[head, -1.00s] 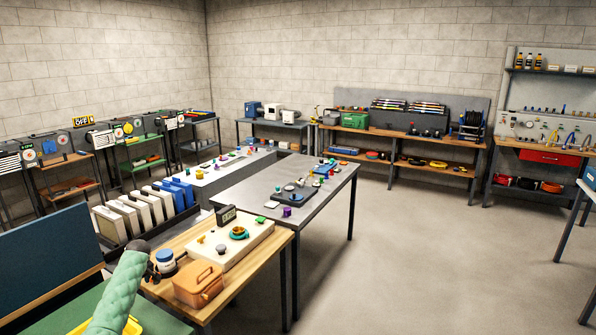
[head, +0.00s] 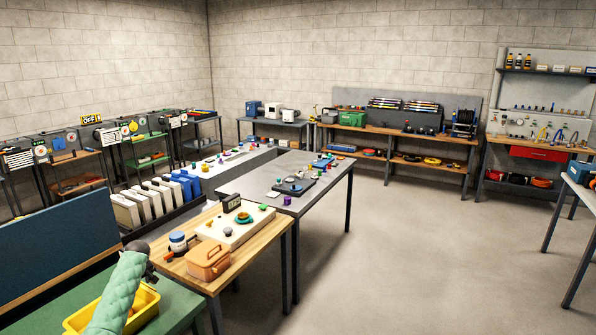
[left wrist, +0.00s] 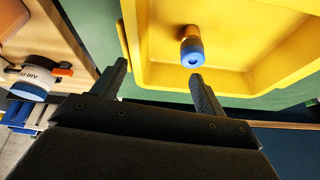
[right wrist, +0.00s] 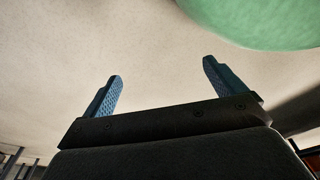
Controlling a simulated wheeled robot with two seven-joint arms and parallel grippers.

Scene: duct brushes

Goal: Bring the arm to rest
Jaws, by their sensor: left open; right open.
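My left arm (head: 118,292), in a green sleeve, stands at the lower left of the head view; its gripper cannot be made out there. In the left wrist view my left gripper (left wrist: 160,71) is open and empty, with its fingers near the yellow tray (left wrist: 160,74). A small brush-like piece with a blue end (left wrist: 191,52) is in the tray, apart from the fingers. The right arm does not show in the head view.
The yellow tray (head: 146,311) sits on a green table (head: 178,306) with a blue panel (head: 60,250) behind. A wooden table (head: 259,236) beside it holds an orange-brown box (head: 208,260) and a white-and-blue jar (head: 178,242). Floor (head: 430,260) is clear at right.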

